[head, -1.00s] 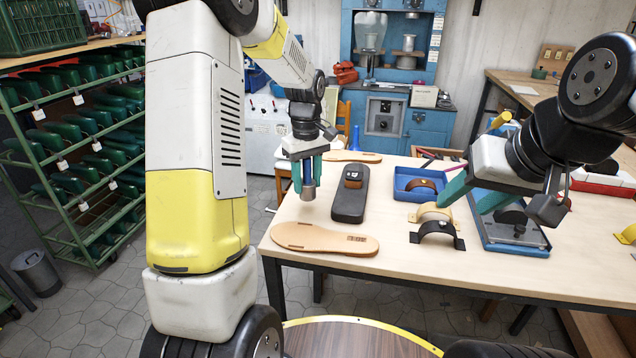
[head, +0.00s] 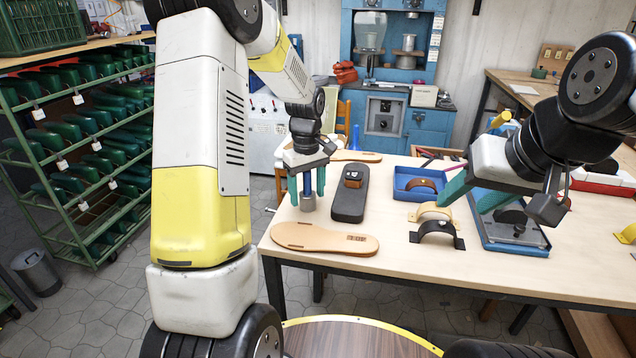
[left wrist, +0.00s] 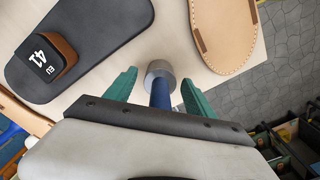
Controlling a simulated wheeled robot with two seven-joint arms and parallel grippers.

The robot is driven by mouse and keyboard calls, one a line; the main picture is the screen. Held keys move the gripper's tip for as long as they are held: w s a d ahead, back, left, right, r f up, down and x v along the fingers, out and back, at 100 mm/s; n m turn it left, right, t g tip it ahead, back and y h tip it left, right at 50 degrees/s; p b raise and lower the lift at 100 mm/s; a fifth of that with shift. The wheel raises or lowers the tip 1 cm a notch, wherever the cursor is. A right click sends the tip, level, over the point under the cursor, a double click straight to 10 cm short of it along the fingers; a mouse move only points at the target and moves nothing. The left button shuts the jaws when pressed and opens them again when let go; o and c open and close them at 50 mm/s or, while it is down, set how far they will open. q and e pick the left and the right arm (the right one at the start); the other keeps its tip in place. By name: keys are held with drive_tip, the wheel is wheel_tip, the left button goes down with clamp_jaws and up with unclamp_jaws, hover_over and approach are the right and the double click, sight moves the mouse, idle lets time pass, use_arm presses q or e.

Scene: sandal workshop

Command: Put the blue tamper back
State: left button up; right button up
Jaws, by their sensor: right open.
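The tamper has a blue handle (left wrist: 161,94) and a grey metal head (head: 308,203). It appears to stand upright on the left end of the wooden table (head: 385,265). My left gripper (head: 307,193) points down around it, with a green finger on each side of the handle. In the left wrist view gaps show between both fingers (left wrist: 160,88) and the handle, so the gripper is open. My right gripper (head: 464,207) is open over the table at the right, close to a beige strap (head: 432,212).
A black sole (head: 350,200) lies right of the tamper, and a tan sole (head: 325,239) lies in front. A blue tray (head: 399,194) with a brown strap, a black strap (head: 437,239) and another blue tray (head: 518,247) stand further right. The table's left edge is near the tamper.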

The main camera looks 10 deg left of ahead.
use_arm(q)
wheel_tip(320, 180, up, 12)
drive_tip(key=shift+r, duration=0.15)
drive_tip(key=s+r+m+t, duration=0.2)
drive_tip(key=s+m, duration=0.1)
drive_tip(key=s, duration=0.5)
drive_tip(key=s+d+r+m+t+h, duration=0.1)
drive_tip(key=s+r+m+t, duration=0.1)
drive_tip(key=s, duration=0.6)
drive_tip(key=s+d+r+m+t+h, duration=0.1)
drive_tip(key=s+m, duration=0.3)
drive_tip(key=s, duration=0.4)
drive_tip(key=shift+s+r+t, duration=0.15)
drive_tip(key=shift+r+t, duration=0.45)
drive_tip(key=shift+r, duration=0.2)
